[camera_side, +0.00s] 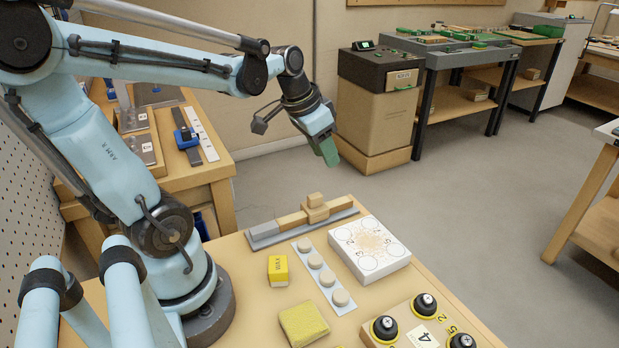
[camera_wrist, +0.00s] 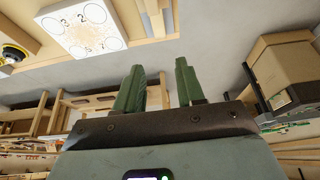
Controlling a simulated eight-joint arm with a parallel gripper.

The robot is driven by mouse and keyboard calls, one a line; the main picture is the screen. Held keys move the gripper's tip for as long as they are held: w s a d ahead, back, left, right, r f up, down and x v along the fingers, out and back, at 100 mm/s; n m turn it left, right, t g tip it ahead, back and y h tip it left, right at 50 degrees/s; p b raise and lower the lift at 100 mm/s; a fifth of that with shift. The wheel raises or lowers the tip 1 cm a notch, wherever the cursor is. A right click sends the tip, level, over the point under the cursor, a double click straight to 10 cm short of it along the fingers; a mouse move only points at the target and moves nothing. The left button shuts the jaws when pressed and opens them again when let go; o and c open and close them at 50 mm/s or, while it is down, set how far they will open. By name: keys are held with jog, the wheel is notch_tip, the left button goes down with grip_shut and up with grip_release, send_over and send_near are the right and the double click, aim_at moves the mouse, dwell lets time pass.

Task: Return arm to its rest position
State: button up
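My gripper (camera_side: 328,152) hangs at the end of my raised arm, high above the far edge of the bench and clear of everything on it. In the wrist view my gripper (camera_wrist: 158,88) shows two green fingers standing apart with nothing between them. The white block with numbered circles (camera_side: 369,249) lies on the bench below and to the right of my gripper; it also shows at the upper left of the wrist view (camera_wrist: 82,28).
The bench holds a yellow wax block (camera_side: 278,270), a strip with round pale discs (camera_side: 322,272), a yellow pad (camera_side: 304,324), a wooden clamp-like fixture (camera_side: 305,217) and a board with black knobs (camera_side: 424,325). A brown cabinet (camera_side: 375,105) stands across open floor.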

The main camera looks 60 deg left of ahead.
jog(key=s+d+t, duration=0.2)
jog(key=s+d, duration=0.1)
jog(key=d, duration=0.7)
jog(key=shift+d+f+t, duration=0.3)
jog(key=shift+d+f, duration=0.05)
jog(key=shift+d, duration=0.05)
jog(key=shift+o, duration=0.6)
jog(key=g, duration=0.7)
send_near(315, 195)
jog(key=shift+w+f, duration=0.1)
jog(key=shift+f, duration=4.25)
